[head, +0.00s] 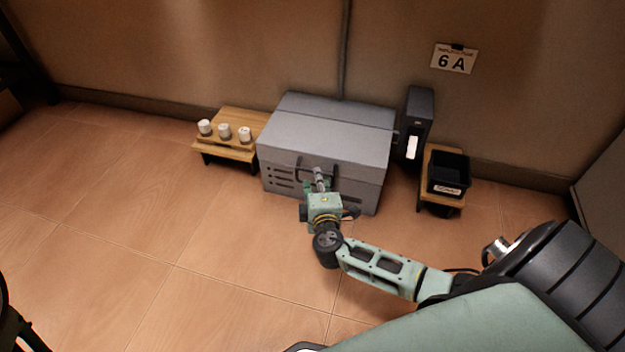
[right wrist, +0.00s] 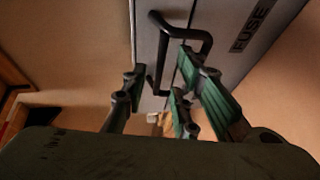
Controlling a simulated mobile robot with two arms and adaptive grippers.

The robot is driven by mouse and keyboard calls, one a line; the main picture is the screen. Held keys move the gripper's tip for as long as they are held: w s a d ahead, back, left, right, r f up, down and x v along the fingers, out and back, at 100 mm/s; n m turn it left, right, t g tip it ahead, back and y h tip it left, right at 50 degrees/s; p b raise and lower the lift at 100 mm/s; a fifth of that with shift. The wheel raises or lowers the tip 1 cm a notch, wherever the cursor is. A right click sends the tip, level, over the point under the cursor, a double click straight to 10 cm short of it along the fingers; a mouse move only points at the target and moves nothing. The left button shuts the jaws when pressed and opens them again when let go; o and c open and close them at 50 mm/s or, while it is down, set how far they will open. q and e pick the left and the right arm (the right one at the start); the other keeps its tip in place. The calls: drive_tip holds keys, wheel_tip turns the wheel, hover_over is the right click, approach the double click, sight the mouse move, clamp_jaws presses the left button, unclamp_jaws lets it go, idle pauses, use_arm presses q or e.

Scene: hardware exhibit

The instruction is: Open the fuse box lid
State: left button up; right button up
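The grey fuse box (head: 275,175) stands on the floor against the wall, and its lid (head: 330,135) is down. A dark bar handle (head: 301,165) is on its front. My right gripper (head: 319,183) is at the box front by the handle. In the right wrist view the black handle (right wrist: 184,30) shows beside the "FUSE" label (right wrist: 253,25). The green fingers of my right gripper (right wrist: 164,78) are spread, with the near part of the handle between them. Clear gaps show between fingers and handle. My left gripper is not in view.
A low wooden stand (head: 240,153) with 3 white cylinders is left of the box. A dark upright unit (head: 418,110) and a small stand (head: 452,204) with a black bin (head: 449,186) are on the right. The floor in front is clear.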

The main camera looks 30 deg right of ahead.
sight(323, 152)
drive_tip(key=x, duration=0.2)
drive_tip(key=shift+w+d+b, duration=0.15)
drive_tip(key=shift+w+b, duration=0.2)
drive_tip(key=shift+b, duration=0.05)
drive_tip(key=shift+c, duration=0.7)
clamp_jaws()
